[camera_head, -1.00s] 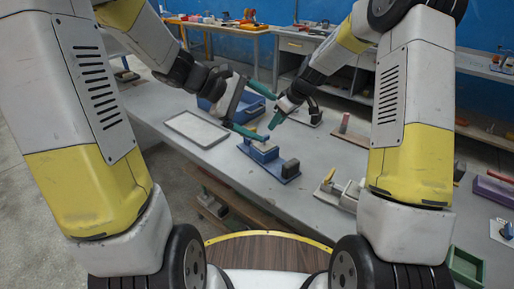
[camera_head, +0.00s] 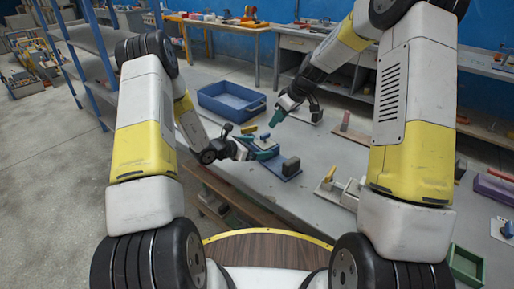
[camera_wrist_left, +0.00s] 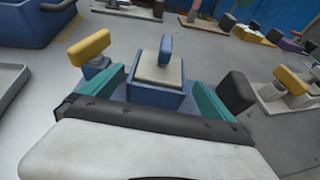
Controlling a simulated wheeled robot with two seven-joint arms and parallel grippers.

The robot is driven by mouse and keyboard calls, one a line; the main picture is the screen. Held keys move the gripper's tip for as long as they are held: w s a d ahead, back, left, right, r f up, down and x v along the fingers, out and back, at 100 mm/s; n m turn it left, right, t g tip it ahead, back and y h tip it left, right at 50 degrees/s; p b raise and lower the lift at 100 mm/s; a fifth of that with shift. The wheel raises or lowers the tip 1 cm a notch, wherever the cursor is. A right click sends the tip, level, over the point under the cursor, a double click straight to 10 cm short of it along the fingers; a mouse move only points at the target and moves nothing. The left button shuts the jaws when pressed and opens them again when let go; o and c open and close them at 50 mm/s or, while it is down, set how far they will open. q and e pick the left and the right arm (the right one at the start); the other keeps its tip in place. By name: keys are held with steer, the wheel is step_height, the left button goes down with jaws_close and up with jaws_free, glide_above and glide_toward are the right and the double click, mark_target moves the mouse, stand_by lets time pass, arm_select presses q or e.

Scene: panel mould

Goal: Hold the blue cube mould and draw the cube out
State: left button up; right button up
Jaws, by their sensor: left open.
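The blue cube mould (camera_head: 264,145) stands on a blue base plate (camera_head: 287,176) on the grey table. In the left wrist view the mould (camera_wrist_left: 155,95) is a blue box with a cream top and an upright blue handle (camera_wrist_left: 165,50). My left gripper (camera_head: 255,143) is open, its teal fingers (camera_wrist_left: 157,98) on either side of the mould. I cannot tell whether they touch it. A yellow-topped lever (camera_wrist_left: 88,48) is left of the mould and a black block (camera_wrist_left: 237,91) right of it. My right gripper (camera_head: 276,118) hangs beyond the mould; its opening is unclear.
A blue bin (camera_head: 207,101) stands behind on the left, with a flat grey tray (camera_wrist_left: 10,77) nearer. Another station with a yellow handle (camera_head: 329,175) is to the right. A purple block (camera_head: 494,190) and green tray (camera_head: 466,264) lie farther right.

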mark_target(270, 146)
arm_select(q)
steer(key=x, duration=0.7)
steer(key=shift+w+d+f, duration=0.2)
steer(key=shift+f, duration=0.05)
